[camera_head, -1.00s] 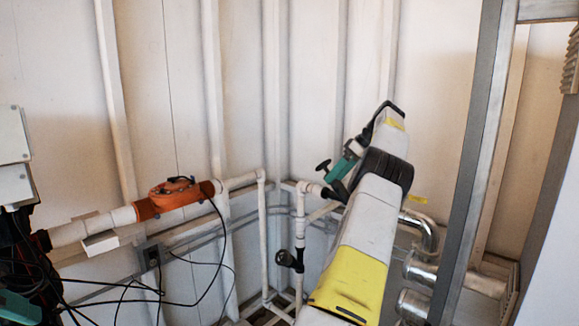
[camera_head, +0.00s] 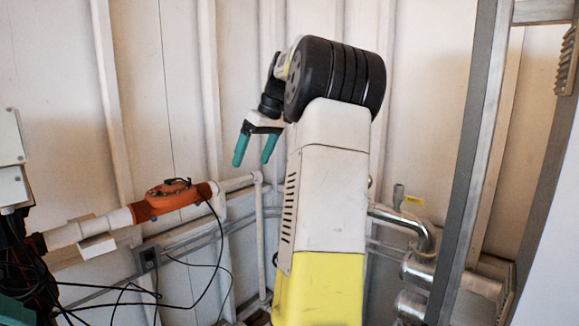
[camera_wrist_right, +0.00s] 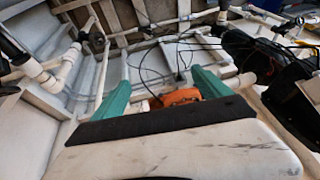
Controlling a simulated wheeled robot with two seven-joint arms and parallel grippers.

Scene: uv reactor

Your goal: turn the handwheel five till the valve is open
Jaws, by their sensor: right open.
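My right gripper (camera_head: 255,155) is raised in front of the back wall, its two teal fingers apart with nothing between them. In the right wrist view its fingers (camera_wrist_right: 160,88) are also spread and empty. A small black handwheel (camera_head: 275,258) shows partly at the left edge of my right arm. A black round handwheel (camera_wrist_right: 97,42) on the pipes shows in the wrist view, apart from the fingers. No number is readable on either. The upper handwheel seen earlier is hidden behind my arm. A teal patch at the lower left edge may be my left gripper; its jaws cannot be made out.
An orange device (camera_head: 171,197) sits on the white pipe at left, with black cables (camera_head: 195,302) hanging below. It also shows beyond the fingers in the wrist view (camera_wrist_right: 180,97). Silver pipes (camera_head: 420,270) and a grey metal frame (camera_head: 468,170) stand at right.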

